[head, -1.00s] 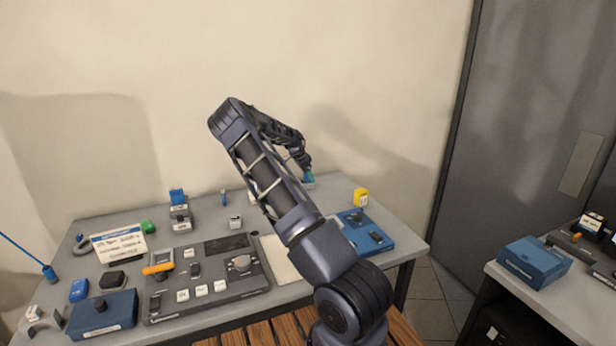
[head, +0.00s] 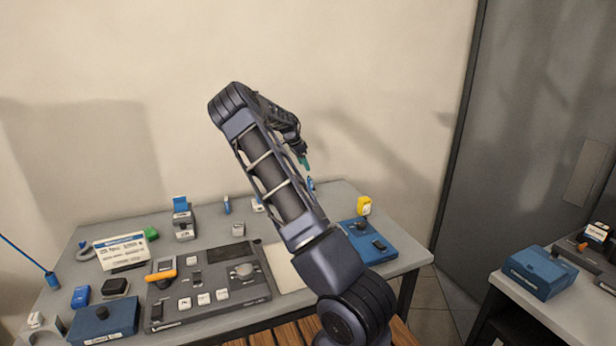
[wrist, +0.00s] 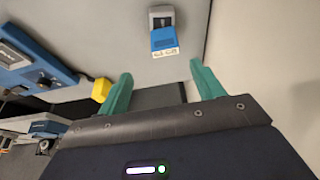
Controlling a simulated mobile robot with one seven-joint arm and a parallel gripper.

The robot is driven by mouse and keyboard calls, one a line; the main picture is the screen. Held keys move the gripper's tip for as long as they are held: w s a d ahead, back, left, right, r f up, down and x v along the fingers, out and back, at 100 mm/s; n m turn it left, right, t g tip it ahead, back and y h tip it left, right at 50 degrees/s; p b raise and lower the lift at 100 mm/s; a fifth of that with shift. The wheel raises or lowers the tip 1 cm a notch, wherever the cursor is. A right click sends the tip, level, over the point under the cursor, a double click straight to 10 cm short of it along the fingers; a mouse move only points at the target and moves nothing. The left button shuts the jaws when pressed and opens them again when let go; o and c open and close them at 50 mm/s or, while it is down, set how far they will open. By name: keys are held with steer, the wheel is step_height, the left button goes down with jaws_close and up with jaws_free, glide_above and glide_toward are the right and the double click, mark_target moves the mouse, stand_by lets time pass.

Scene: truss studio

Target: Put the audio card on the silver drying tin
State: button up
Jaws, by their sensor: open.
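A blue card-like piece with a pale lettered end (wrist: 165,42) stands in or on a small grey holder (wrist: 160,12) in the wrist view; it may be the audio card. Part of a blue item (head: 310,184) shows just below my gripper in the head view. My gripper (wrist: 163,85) is open and empty, its teal fingers spread below the blue piece in the wrist picture. In the head view my gripper (head: 304,161) is above the table's far right part. I cannot pick out the silver drying tin for certain; my arm hides part of the table.
Another blue piece (head: 180,203) sits on a grey block (head: 184,226) at the back left. A grey control panel (head: 210,290), a blue panel (head: 366,242) and a yellow item (head: 364,205) occupy the table. A second table (head: 566,307) stands at right.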

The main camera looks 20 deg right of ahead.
steer(key=s+a+r+n+t+y, duration=0.15)
steer(key=s+a+r+n, duration=0.35)
steer(key=s, duration=0.6)
steer(key=s+a+r+n+y, duration=0.2)
steer(key=s+r, duration=0.5)
steer(key=s, duration=0.4)
steer(key=s+a+r+n+t+y, duration=0.1)
steer(key=s+a+r+n+y, duration=0.2)
steer(key=s+r, duration=0.5)
steer(key=s+a+f+n+t+h, duration=0.1)
steer(key=s+a+n, duration=0.3)
steer(key=s, duration=0.8)
steer(key=s+a+f+n+t+h, duration=0.1)
steer(key=s+a+n, duration=0.2)
steer(key=s, duration=1)
steer(key=shift+a+f+n, duration=0.2)
steer(key=shift+a+n, duration=0.2)
steer(key=shift+a, duration=0.2)
